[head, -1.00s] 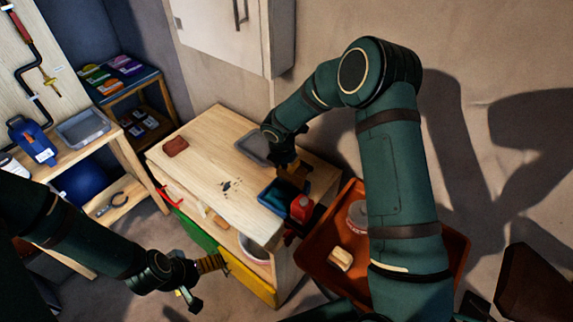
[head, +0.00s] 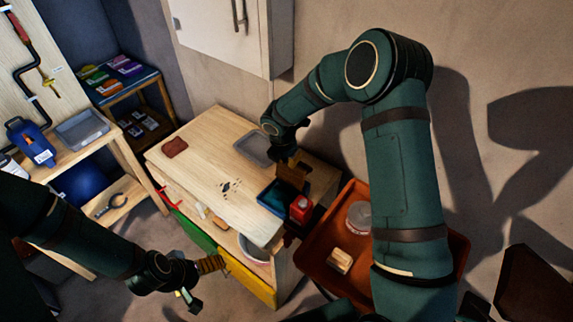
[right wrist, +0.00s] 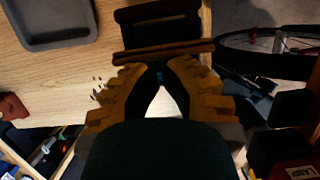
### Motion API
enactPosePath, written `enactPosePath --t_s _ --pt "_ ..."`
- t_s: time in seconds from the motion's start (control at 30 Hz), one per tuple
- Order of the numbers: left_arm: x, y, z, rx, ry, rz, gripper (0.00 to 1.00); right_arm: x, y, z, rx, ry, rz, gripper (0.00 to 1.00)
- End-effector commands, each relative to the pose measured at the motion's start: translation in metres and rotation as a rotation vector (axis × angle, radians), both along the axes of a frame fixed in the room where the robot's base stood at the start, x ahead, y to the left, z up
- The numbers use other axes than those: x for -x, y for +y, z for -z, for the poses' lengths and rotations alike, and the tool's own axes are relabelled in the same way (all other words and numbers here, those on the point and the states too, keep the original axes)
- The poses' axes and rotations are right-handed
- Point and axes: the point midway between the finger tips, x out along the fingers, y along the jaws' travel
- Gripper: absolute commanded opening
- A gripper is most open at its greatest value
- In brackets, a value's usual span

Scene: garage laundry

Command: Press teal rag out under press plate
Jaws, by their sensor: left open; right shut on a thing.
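My right gripper (head: 291,172) is over the right end of the wooden worktable, above a blue-teal tray (head: 271,197). In the right wrist view its brown fingers (right wrist: 161,68) close together against a brown bar (right wrist: 190,50), which lies along a dark frame (right wrist: 160,28). The bar and frame look like the press plate, but shadow hides their details. A trace of blue-teal shows between the fingertips; I cannot tell the teal rag apart from the tray. My left gripper (head: 203,280) is open and empty, in front of the table and low.
A red container (head: 300,209) stands right beside the blue tray. A grey tray (head: 253,149) and a reddish-brown block (head: 174,147) lie on the table (head: 205,165). An orange bin (head: 320,258) with a clear tub and a tan block is at the right.

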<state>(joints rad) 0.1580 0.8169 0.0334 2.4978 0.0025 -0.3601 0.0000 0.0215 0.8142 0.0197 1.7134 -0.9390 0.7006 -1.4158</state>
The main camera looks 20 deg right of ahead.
Motion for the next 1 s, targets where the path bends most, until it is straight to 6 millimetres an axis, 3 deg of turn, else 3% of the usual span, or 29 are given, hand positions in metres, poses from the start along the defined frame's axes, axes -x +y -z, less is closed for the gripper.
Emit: enactPosePath --t_s 0.2,0.43,0.63,1.0 --pt "0.0 0.0 0.0 0.0 0.0 0.0 1.0 0.008 0.014 -0.044 -0.006 0.002 -0.005 0.0" --pt "0.0 0.0 0.0 0.0 0.0 0.0 1.0 0.013 0.023 -0.079 -0.007 0.005 -0.007 0.0" --pt "0.0 0.0 0.0 0.0 0.0 0.0 1.0 0.016 0.026 -0.092 -0.008 0.009 -0.009 0.0" --pt "0.0 0.0 0.0 0.0 0.0 0.0 1.0 0.016 0.027 -0.093 -0.008 0.01 -0.008 0.0"
